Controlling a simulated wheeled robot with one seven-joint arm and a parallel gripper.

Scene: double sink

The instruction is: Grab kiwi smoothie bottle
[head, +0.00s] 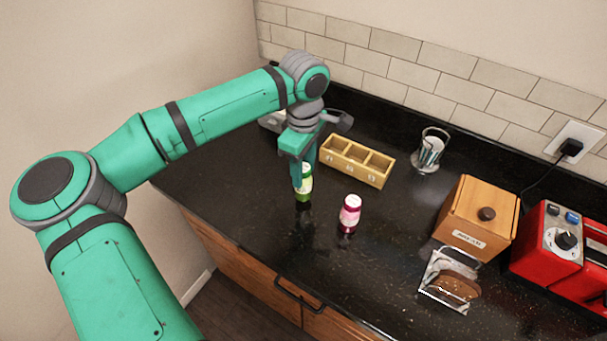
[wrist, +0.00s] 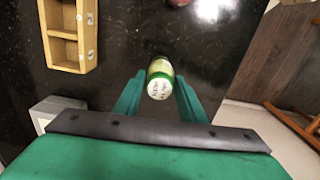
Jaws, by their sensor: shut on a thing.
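The kiwi smoothie bottle (head: 304,187), green with a pale label, is upright at the left of the black counter in the head view. In the wrist view its pale cap (wrist: 159,88) faces me between the fingers. My gripper (head: 299,170) points down over the bottle and is shut on it; in the wrist view the fingers (wrist: 160,95) flank it on both sides. The fingers hide the bottle's upper part in the head view. I cannot tell whether its base touches the counter.
A pink bottle (head: 350,213) stands to the right. A wooden compartment box (head: 382,183) is behind it. A glass jar (head: 430,150), wooden bread box (head: 478,220), toast rack (head: 449,280) and red toaster (head: 545,240) stand farther right. The front counter is clear.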

